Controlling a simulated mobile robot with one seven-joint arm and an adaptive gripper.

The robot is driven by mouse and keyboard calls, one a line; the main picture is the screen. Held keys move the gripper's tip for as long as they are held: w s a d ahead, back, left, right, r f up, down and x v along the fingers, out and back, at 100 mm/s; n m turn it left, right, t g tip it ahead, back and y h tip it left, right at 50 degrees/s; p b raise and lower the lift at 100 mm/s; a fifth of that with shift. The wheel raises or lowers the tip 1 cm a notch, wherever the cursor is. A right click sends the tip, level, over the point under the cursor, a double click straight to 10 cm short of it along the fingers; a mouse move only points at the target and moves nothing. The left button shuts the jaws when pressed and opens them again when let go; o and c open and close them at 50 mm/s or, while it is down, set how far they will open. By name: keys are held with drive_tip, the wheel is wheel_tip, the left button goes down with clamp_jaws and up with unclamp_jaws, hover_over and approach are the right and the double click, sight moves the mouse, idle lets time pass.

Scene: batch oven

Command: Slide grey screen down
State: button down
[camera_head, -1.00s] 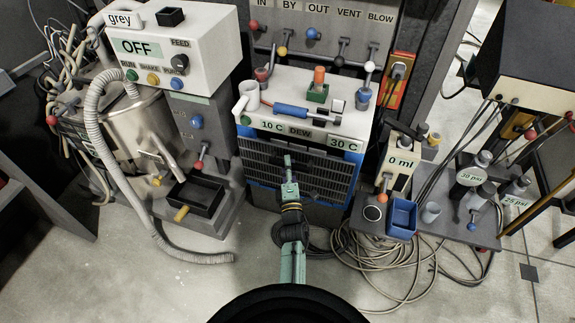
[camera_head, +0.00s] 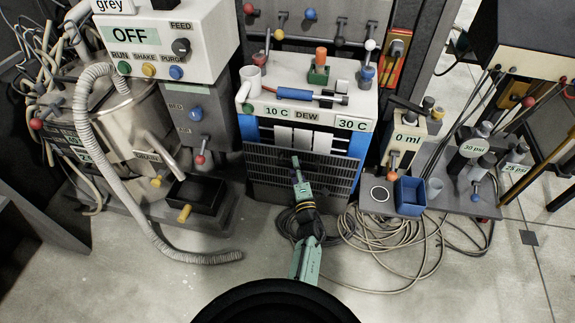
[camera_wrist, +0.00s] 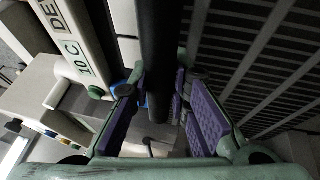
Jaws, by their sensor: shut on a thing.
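The grey screen (camera_head: 262,175) is a dark slatted grille on the front of the white DEW unit (camera_head: 345,112). It sits low, with white panels (camera_head: 322,140) and blue side strips showing above it. My gripper (camera_head: 296,166) is at the middle of the screen's front. In the wrist view, the purple-padded fingers (camera_wrist: 157,105) are around a black bar (camera_wrist: 160,45), which looks like the screen's handle. The slats (camera_wrist: 250,60) show to its right. The fingers hide the exact contact.
A tank with a grey hose (camera_head: 100,150) and a black tray (camera_head: 195,200) stand to the left. A shelf with a blue bin (camera_head: 409,196) and several gauges is to the right. Coiled cables (camera_head: 375,250) lie on the floor near my arm.

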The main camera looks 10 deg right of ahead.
drive_tip(key=shift+d+f, duration=0.1)
drive_tip(key=shift+f, duration=0.15)
drive_tip(key=c, duration=1.8)
unclamp_jaws()
drive_tip(key=shift+r, duration=0.15)
